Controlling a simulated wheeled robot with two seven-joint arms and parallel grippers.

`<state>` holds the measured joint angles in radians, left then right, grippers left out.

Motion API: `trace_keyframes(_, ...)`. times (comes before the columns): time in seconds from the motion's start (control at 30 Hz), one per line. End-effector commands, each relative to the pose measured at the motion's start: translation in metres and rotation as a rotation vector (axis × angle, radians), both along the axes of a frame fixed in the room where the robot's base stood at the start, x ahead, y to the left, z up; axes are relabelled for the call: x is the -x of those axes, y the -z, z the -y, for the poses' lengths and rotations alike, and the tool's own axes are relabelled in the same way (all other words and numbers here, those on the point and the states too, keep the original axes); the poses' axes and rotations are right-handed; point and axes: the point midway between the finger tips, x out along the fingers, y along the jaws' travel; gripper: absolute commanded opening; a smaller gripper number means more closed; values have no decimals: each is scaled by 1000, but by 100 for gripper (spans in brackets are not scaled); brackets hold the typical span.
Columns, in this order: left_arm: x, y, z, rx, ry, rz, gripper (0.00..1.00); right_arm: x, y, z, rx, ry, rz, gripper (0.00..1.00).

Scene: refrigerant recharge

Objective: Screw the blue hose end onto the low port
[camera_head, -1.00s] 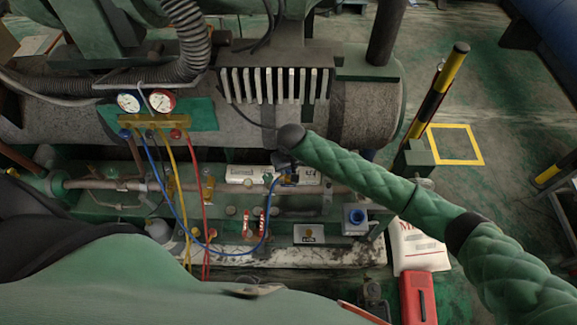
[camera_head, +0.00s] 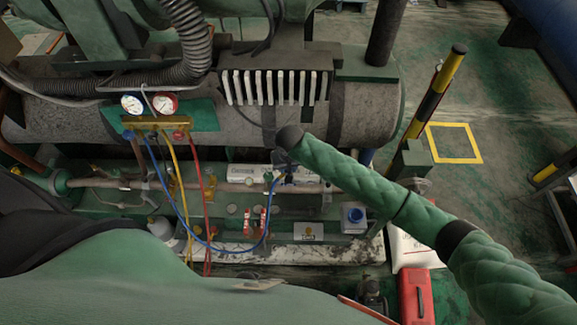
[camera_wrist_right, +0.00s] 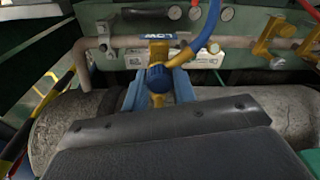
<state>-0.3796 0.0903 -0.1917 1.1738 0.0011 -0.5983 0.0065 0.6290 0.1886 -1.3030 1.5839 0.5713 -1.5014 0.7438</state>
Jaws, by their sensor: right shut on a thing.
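The blue hose (camera_head: 216,251) hangs from the gauge manifold (camera_head: 157,122) in a loop and rises to my right gripper. Its end is a ribbed blue knob (camera_wrist_right: 158,77) with a brass elbow (camera_wrist_right: 204,61) leading to the hose. My right gripper (camera_wrist_right: 159,86) is shut on this end, one blue-grey finger on each side. It also shows dimly in the head view (camera_head: 284,174), over the pipe. A brass fitting (camera_wrist_right: 158,49) on the pipe stands directly behind the knob. My left gripper is not visible.
A pipe (camera_head: 225,187) with brass valves runs along the green bench. Yellow (camera_head: 181,190) and red (camera_head: 203,190) hoses hang left of the gripper. A large grey cylinder (camera_head: 365,112) lies behind. A blue-capped box (camera_head: 353,217) stands to the right.

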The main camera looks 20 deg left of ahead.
Motion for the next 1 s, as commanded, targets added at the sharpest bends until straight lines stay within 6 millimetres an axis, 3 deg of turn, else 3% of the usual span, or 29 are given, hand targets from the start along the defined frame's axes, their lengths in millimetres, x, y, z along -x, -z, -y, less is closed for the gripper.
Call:
trace_keyframes(0.4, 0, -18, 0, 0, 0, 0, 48, 0, -1, 0, 0, 134, -1, 5)
trace_keyframes(1.0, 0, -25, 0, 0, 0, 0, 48, 0, 0, 0, 1, 187, -1, 5)
